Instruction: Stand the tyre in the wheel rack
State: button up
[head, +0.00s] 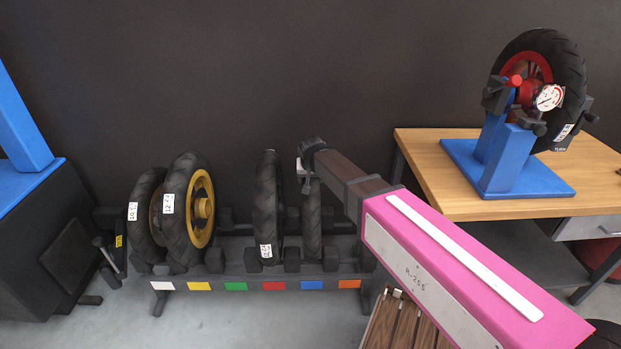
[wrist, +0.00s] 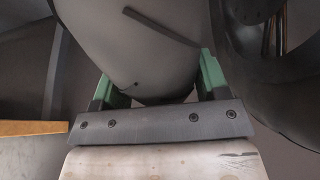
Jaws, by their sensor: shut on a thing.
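The wheel rack (head: 245,284) is a low dark frame with coloured tags along its front rail. In the wrist view my gripper (wrist: 156,76) has its green fingers shut on either side of a grey, rounded tread with a dark groove, which is the held tyre (wrist: 145,40). In the head view a narrow dark tyre (head: 313,225) stands upright below my wrist, above the blue tag, and appears to be this held tyre. My fingers are hidden in the head view. Whether the tyre rests fully on the rack cannot be told.
A labelled tyre (head: 267,205) stands just left, by the red tag. A yellow-rimmed wheel (head: 188,212) and another tyre (head: 145,215) stand further left. The green-tag place looks empty. A wooden bench (head: 440,165) with a blue wheel stand (head: 512,165) is at right.

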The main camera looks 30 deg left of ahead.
jog(key=shift+f, duration=0.3)
dwell(0.5)
jog(key=o, duration=1.6)
jog(key=shift+o, duration=0.2)
jog(key=shift+f, duration=0.1)
